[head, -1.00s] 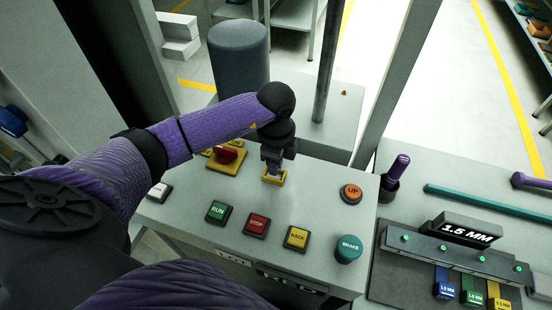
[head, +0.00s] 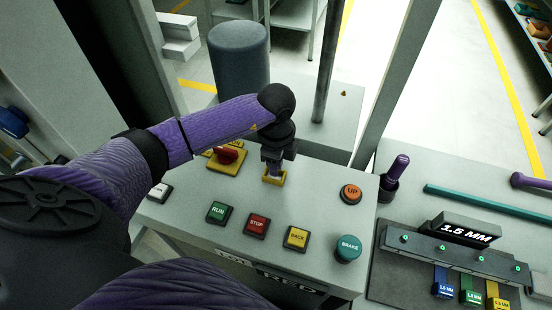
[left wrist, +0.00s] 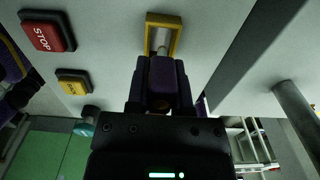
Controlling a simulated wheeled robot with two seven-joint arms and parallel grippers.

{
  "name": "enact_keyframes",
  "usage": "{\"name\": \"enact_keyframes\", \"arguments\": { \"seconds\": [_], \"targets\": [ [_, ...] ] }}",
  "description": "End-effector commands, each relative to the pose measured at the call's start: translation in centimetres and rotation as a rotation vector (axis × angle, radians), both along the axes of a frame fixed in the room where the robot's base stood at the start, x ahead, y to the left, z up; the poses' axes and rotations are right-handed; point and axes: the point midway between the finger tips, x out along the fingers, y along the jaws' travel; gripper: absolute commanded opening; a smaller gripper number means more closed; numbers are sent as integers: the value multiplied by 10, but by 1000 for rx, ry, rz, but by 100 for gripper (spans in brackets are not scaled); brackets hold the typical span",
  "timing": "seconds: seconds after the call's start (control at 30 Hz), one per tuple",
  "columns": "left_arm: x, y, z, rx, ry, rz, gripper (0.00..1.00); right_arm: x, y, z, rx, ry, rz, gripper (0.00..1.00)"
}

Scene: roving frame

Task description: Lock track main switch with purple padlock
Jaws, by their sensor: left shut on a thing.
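My left gripper (head: 274,165) points down at a small yellow-framed fitting (head: 273,179) on the console top. It is shut on a pale piece that stands in this frame. In the left wrist view the yellow frame (left wrist: 162,18) lies just beyond my dark fingers (left wrist: 162,82), with the pale piece (left wrist: 162,43) between. The fingers hide most of what they hold, so I cannot tell whether it is the purple padlock. A red rotary switch (head: 228,154) on a yellow plate stands to the left of the gripper. My right gripper is out of view.
The console front has run (head: 219,212), stop (head: 257,226), back (head: 296,237) and brake (head: 348,248) buttons, with an orange up button (head: 351,193) at the right. A purple-handled tool (head: 398,169) stands in a cup. A grey post (head: 327,65) rises behind.

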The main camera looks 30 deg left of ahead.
Motion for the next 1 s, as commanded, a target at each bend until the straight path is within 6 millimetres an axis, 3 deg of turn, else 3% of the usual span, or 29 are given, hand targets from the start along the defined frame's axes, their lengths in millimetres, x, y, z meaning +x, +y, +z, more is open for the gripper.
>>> {"name": "enact_keyframes", "arguments": {
  "seconds": [0.4, 1.0],
  "targets": [
    [0, 0, 0, -1, 0, 0, 0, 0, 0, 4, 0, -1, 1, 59],
    [0, 0, -14, 0, 1, 0, 0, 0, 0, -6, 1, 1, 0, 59]
  ]
}}
